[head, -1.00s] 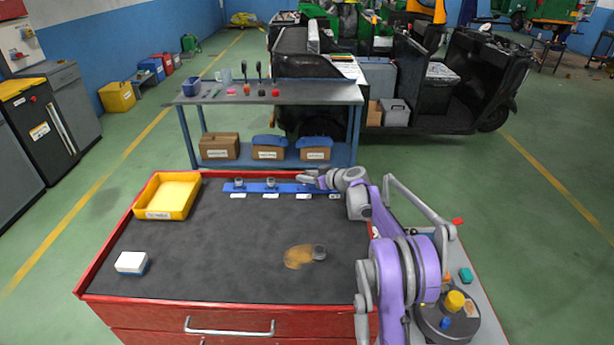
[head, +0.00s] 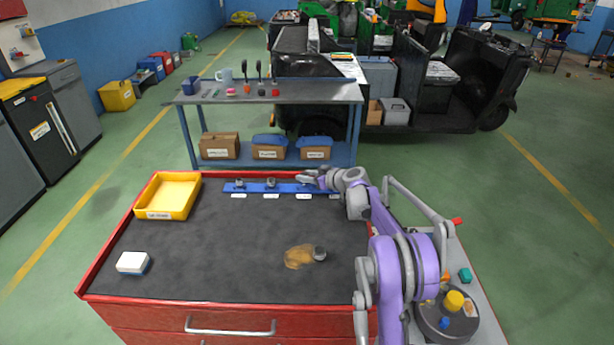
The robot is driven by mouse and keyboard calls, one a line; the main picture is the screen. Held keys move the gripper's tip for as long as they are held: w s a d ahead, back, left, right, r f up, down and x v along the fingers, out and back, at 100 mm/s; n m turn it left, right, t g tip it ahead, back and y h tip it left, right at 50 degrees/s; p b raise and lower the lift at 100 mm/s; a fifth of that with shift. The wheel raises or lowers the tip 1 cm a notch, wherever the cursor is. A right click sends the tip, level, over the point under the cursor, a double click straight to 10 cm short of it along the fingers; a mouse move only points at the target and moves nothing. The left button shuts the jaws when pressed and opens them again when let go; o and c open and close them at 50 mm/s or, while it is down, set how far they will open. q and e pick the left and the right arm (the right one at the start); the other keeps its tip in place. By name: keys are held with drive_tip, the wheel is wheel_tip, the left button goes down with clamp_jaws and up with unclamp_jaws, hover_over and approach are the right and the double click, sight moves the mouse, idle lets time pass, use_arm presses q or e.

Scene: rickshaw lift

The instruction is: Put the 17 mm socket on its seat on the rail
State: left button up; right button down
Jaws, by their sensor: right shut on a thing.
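The blue rail (head: 254,188) lies along the back of the dark mat, with white labels in front of its seats. Two sockets, one (head: 239,184) at the left and one (head: 270,183) further right, stand on it. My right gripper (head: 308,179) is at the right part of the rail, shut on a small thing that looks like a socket. The fingers mostly hide it, so I cannot read its size or tell whether it touches the rail. Another grey socket (head: 320,253) stands on the mat beside a tan stain. My left gripper is out of view.
A yellow bin (head: 167,210) stands at the mat's back left corner. A white and blue box (head: 132,262) sits at the front left. The mat's middle is clear. A workbench (head: 290,93) stands behind the red cabinet (head: 165,322).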

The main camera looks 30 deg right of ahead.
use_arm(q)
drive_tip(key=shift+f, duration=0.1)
use_arm(e)
drive_tip(key=shift+f, duration=0.75)
idle(1.0)
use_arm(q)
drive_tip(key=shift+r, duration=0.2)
use_arm(e)
drive_tip(key=shift+f, duration=0.25)
idle(0.5)
drive_tip(key=shift+c, duration=1.9)
unclamp_jaws()
drive_tip(key=shift+o, duration=0.2)
drive_tip(key=o, duration=0.3)
drive_tip(key=shift+o, duration=0.2)
drive_tip(key=shift+r, duration=0.1)
drive_tip(key=shift+r+p, duration=2.05)
drive_tip(key=shift+r, duration=1.9)
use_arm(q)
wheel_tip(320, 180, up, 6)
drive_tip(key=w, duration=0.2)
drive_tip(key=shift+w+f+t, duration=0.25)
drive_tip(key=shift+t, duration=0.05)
